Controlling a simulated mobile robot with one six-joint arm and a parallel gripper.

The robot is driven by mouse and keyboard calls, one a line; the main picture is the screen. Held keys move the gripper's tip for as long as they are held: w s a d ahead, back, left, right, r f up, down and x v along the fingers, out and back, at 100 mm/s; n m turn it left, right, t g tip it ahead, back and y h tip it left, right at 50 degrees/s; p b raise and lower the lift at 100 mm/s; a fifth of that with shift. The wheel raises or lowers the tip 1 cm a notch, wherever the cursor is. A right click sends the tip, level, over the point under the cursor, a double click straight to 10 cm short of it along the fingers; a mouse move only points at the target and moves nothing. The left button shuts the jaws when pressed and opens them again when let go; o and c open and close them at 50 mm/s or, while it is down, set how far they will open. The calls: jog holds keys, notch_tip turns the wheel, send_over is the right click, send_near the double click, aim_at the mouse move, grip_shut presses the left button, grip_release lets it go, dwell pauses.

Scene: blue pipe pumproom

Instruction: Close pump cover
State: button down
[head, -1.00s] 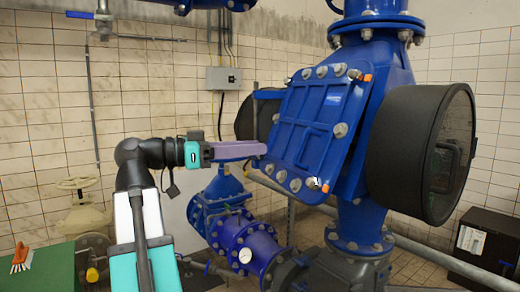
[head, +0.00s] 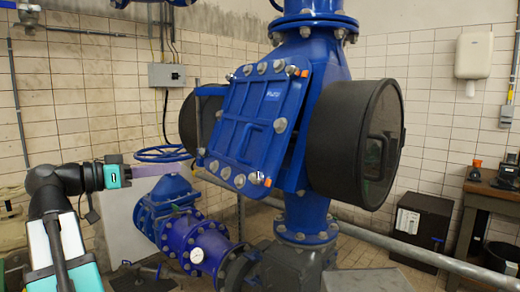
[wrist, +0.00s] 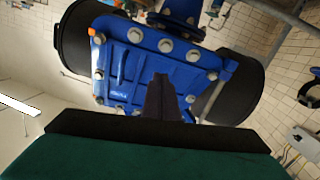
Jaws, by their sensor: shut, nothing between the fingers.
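The pump cover (head: 245,125) is a blue ribbed plate with bolts around its rim, a small handle and two orange-tipped bolts on its right edge. It stands tilted on the front of the blue pump body (head: 325,75). A dark gap shows along its right edge, but I cannot tell how far it stands off the body. My gripper (head: 186,167) is shut and empty, just left of the cover's lower left edge in the head view. In the wrist view the shut fingers (wrist: 162,95) point at the cover (wrist: 150,65) and hide part of its lower side.
A black round housing (head: 355,145) juts out right of the cover, with another behind it at left. A blue handwheel (head: 163,154) and valve pipe (head: 190,235) lie below and behind my gripper. A grey rail (head: 400,250) runs low at right. A black box (head: 422,225) stands by the wall.

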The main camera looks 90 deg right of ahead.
jog(key=w+d+f+n+t+h, duration=0.1)
jog(key=w+f+n+t, duration=0.3)
jog(key=w+f, duration=0.7)
jog(key=w+d+f+n+t, duration=0.15)
jog(key=w+f+n, duration=0.55)
jog(key=f, duration=0.7)
jog(key=w+a+f+n+t+y, duration=0.15)
jog(key=w+a+f, duration=0.3)
jog(key=f, duration=0.55)
jog(key=w+a+f+n+t+y, duration=0.1)
jog(key=w+a+f+n+t, duration=0.25)
jog(key=f, duration=0.55)
jog(key=w+a+f+n+y, duration=0.1)
jog(key=w+a+f, duration=0.45)
jog(key=f, duration=0.45)
jog(key=s+a+f+n+y, duration=0.1)
jog(key=a+f+n+y, duration=0.15)
jog(key=a+f, duration=0.85)
jog(key=s+a+f+n+y, duration=0.2)
jog(key=a+f+n, duration=0.1)
jog(key=a+f, duration=0.8)
jog(key=s+a+f+n+g+y, duration=0.2)
jog(key=s+a+f+n+y, duration=0.1)
jog(key=s+a+f, duration=1.3)
jog(key=shift+s+a+f+y, duration=0.15)
jog(key=shift+s+a+y, duration=0.2)
jog(key=shift+a, duration=0.7)
